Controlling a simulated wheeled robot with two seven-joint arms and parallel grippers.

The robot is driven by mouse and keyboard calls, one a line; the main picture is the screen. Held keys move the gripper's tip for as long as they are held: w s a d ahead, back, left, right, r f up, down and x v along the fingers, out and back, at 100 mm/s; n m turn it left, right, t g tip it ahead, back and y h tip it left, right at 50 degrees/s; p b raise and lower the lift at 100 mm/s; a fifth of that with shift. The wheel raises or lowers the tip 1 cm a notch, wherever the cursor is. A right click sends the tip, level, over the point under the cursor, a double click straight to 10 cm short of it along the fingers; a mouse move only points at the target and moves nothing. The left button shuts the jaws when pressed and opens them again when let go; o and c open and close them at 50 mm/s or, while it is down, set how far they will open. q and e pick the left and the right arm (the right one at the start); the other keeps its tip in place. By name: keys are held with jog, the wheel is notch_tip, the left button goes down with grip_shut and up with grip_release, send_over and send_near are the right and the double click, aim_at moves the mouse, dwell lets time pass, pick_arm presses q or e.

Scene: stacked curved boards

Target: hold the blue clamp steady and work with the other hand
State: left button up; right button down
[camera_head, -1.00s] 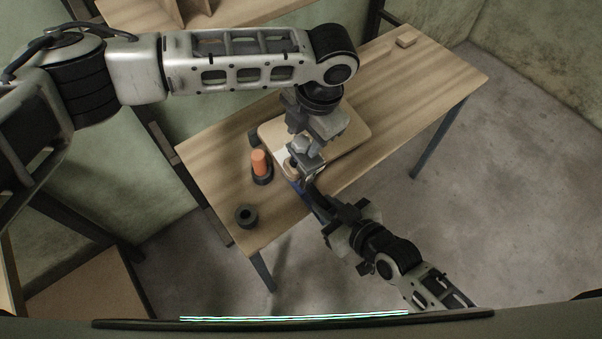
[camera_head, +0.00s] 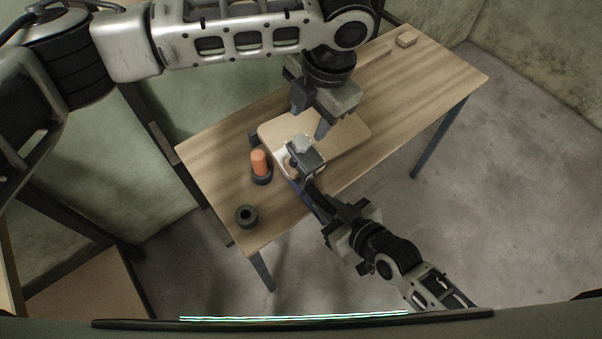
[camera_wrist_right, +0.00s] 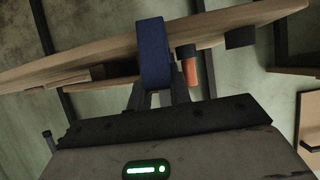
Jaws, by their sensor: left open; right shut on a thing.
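The blue clamp (camera_wrist_right: 155,55) stands upright at the board edge in the right wrist view. In the head view a thin blue strip (camera_head: 318,213) of it shows, with a dark block and a pale grey knob (camera_head: 302,143) above the board. My right gripper (camera_head: 314,192) is shut on the clamp from the near side; its fingers (camera_wrist_right: 158,98) meet the clamp's lower part. The tan curved boards (camera_head: 345,138) lie on the table under the knob. My left gripper (camera_head: 309,115) is open and empty above the boards, up and right of the knob, apart from it.
An orange cylinder (camera_head: 259,162) stands in a dark holder left of the boards. A dark ring (camera_head: 246,216) sits near the wooden table's (camera_head: 215,165) left end. A small wood block (camera_head: 405,40) lies at the far right.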

jog(key=shift+w+r, duration=0.1)
jog(key=shift+r, duration=0.1)
pick_arm(q)
notch_tip(320, 180, up, 7)
jog(key=d, duration=0.1)
jog(key=shift+s, duration=0.35)
dwell(0.4)
pick_arm(e)
jog(key=c, duration=1.4)
grip_release()
jog(key=shift+o, duration=0.2)
jog(key=shift+f, duration=0.1)
